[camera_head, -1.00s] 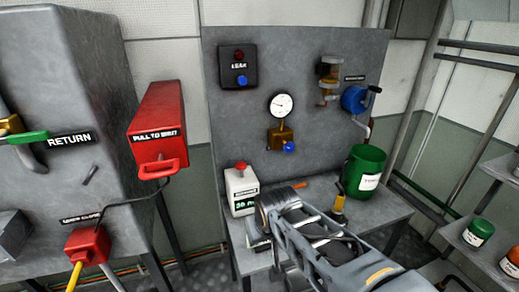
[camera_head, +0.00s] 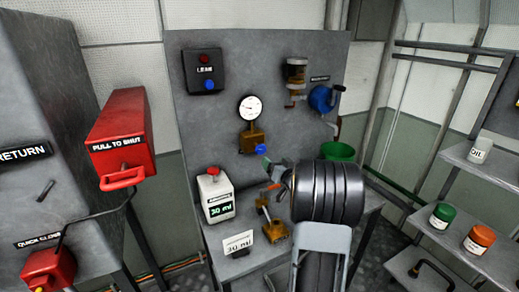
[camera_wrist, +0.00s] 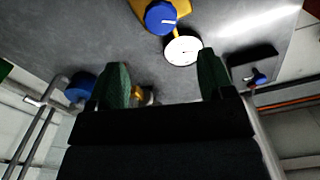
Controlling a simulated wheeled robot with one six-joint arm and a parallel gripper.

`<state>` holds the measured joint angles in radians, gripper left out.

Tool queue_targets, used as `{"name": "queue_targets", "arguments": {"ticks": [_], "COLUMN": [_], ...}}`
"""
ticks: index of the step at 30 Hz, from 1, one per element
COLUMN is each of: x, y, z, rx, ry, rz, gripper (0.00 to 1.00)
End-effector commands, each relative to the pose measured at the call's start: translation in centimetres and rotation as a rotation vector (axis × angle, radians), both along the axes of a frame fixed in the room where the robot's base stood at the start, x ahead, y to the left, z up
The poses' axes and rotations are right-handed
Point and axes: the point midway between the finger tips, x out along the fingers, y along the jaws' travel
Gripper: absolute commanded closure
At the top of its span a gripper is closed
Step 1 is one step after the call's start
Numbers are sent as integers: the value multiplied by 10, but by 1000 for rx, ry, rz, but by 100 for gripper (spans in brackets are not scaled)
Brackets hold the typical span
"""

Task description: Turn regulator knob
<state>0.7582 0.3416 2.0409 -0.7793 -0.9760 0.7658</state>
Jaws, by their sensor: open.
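The blue regulator knob (camera_head: 261,149) sits on a brass regulator body (camera_head: 250,140) below a round white gauge (camera_head: 250,108) on the grey panel. In the wrist view the blue knob (camera_wrist: 160,17) has a pale mark on its face and lies at the top, with the gauge (camera_wrist: 184,50) below it. My gripper (camera_wrist: 163,72) shows there as two dark green fingers spread apart, with nothing held between them. In the head view my gripper (camera_head: 268,164) is just below and right of the knob, apparently apart from it, partly hidden by my wrist.
A leak box (camera_head: 204,71) and a blue crank wheel (camera_head: 322,98) are on the panel. A white jug (camera_head: 215,195), a brass valve (camera_head: 271,220) and a label card (camera_head: 238,242) stand on the bench. A green bucket (camera_head: 338,151) is behind my arm. Shelves are at right.

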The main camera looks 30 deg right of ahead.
Motion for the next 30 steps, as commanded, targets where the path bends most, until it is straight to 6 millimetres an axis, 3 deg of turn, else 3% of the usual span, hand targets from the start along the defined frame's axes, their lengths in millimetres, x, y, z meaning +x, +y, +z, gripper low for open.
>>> {"name": "queue_targets", "arguments": {"ticks": [12, 18, 30], "x": [77, 106, 127], "y": [-9, -14, -17], "z": [1, 1, 0], "rx": [1, 1, 1], "ry": [-2, -1, 0], "rz": [3, 2, 1], "gripper": [25, 25, 25]}}
